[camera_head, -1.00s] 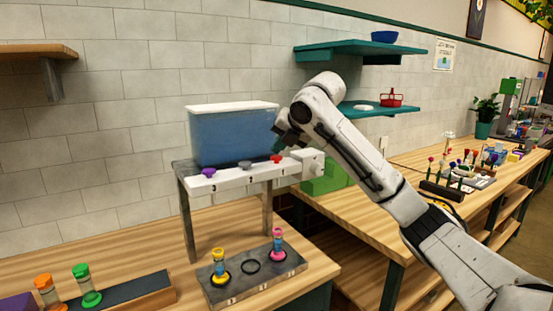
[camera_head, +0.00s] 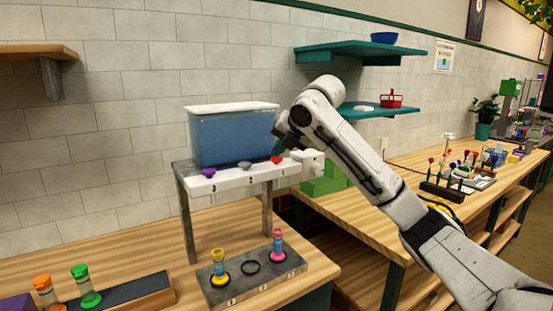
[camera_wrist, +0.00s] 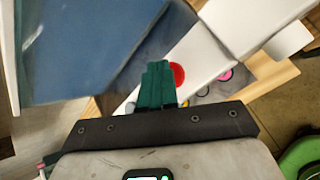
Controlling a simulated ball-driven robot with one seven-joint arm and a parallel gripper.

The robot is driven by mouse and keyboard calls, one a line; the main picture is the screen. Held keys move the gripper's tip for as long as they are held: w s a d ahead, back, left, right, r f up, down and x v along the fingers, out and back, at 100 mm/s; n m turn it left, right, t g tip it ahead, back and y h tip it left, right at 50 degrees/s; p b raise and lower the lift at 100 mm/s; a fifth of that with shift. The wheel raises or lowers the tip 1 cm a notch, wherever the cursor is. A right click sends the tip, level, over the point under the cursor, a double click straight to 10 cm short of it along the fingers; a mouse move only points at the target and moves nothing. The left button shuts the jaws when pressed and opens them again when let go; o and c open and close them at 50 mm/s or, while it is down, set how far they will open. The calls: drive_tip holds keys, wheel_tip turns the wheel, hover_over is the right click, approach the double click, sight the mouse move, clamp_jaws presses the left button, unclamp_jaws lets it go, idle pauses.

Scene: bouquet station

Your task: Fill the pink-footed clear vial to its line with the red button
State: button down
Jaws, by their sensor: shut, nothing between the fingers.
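The pink-footed clear vial (camera_head: 278,243) stands upright in the right-hand ring of the dark grey holder (camera_head: 225,292), below the right end of the dispenser. Its liquid level and line are too small to read. The red button (camera_head: 277,160) is at the right of the white dispenser bar (camera_head: 228,183). My gripper (camera_head: 276,150) is shut and empty, with its green fingertips at the red button. In the wrist view, the shut fingers (camera_wrist: 157,84) overlap the left side of the red button (camera_wrist: 178,75); I cannot tell whether they press it.
A blue tank (camera_head: 232,138) sits above the bar, close to my gripper. Purple (camera_head: 208,173) and grey (camera_head: 245,165) buttons share the bar. A yellow-footed vial (camera_head: 219,268) stands in the left ring; the middle ring is empty. Green blocks (camera_head: 325,180) lie behind the arm.

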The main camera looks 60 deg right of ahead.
sight(279, 159)
drive_tip(key=shift+f, duration=0.25)
drive_tip(key=shift+r, duration=0.1)
idle(0.4)
drive_tip(key=shift+r+p, duration=0.7)
drive_tip(key=shift+r, duration=0.25)
drive_tip(key=shift+r+p, duration=1.9)
drive_tip(key=shift+r, duration=0.6)
